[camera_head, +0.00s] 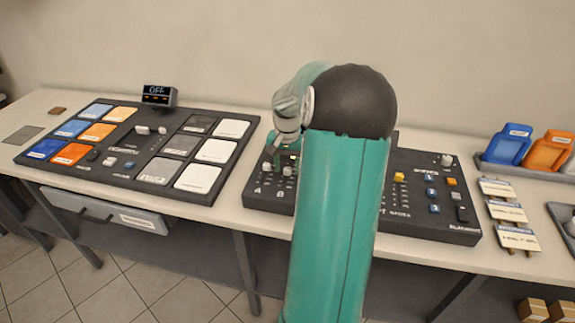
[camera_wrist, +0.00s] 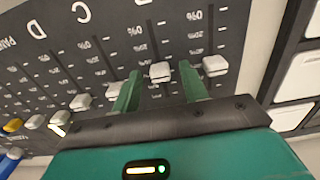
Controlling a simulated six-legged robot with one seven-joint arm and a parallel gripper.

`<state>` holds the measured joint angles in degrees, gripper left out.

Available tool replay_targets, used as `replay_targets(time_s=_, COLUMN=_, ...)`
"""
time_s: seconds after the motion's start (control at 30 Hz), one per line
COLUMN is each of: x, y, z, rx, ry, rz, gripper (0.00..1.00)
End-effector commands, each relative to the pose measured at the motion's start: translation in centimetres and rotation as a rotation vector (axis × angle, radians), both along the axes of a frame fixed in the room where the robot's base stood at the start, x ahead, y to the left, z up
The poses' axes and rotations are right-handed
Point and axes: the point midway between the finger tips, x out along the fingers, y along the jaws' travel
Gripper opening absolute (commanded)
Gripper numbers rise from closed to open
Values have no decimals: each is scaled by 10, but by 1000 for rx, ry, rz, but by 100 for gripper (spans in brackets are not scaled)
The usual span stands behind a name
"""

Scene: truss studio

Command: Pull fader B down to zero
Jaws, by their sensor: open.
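The mixing console (camera_head: 432,221) is black with a row of faders. In the wrist view the letters D and C show upside down at the upper left; B's letter is out of view. By column order, fader B's white cap (camera_wrist: 160,71) is second from the right, at the end of its slot away from the 0% mark. My gripper (camera_wrist: 159,88) is open, with one green finger on each side of that cap. I cannot tell whether they touch it. In the head view my gripper (camera_head: 281,152) is over the console's left part, partly hidden by my arm.
Fader A's cap (camera_wrist: 215,65) is close right of my right finger; fader C's cap (camera_wrist: 112,88) is close to the left finger. Cards (camera_head: 507,212) and blue and orange bins (camera_head: 547,151) lie right.

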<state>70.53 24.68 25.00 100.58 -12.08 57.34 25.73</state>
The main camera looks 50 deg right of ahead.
Motion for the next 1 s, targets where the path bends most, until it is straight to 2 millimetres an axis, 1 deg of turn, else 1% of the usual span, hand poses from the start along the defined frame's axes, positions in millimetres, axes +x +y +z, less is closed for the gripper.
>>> replay_targets(time_s=0.03, x=0, y=0, z=0, rx=0, ry=0, rz=0, gripper=42)
replay_targets(time_s=0.17, x=0, y=0, z=0, rx=0, ry=0, rz=0, gripper=16)
replay_targets(time_s=0.2, x=0, y=0, z=0, rx=0, ry=0, rz=0, gripper=8)
replay_targets(time_s=0.23, x=0, y=0, z=0, rx=0, ry=0, rz=0, gripper=2)
replay_targets(time_s=0.27, x=0, y=0, z=0, rx=0, ry=0, rz=0, gripper=0)
replay_targets(time_s=0.47, x=-1, y=2, z=1, rx=0, ry=1, rz=1, gripper=0)
replay_targets(time_s=0.57, x=-4, y=12, z=1, rx=-1, ry=4, rz=4, gripper=0)
replay_targets(time_s=0.8, x=-19, y=44, z=1, rx=-1, ry=3, rz=3, gripper=0)
replay_targets(time_s=0.9, x=-21, y=50, z=1, rx=0, ry=0, rz=2, gripper=0)
replay_targets(time_s=1.0, x=-22, y=52, z=0, rx=2, ry=1, rz=1, gripper=0)
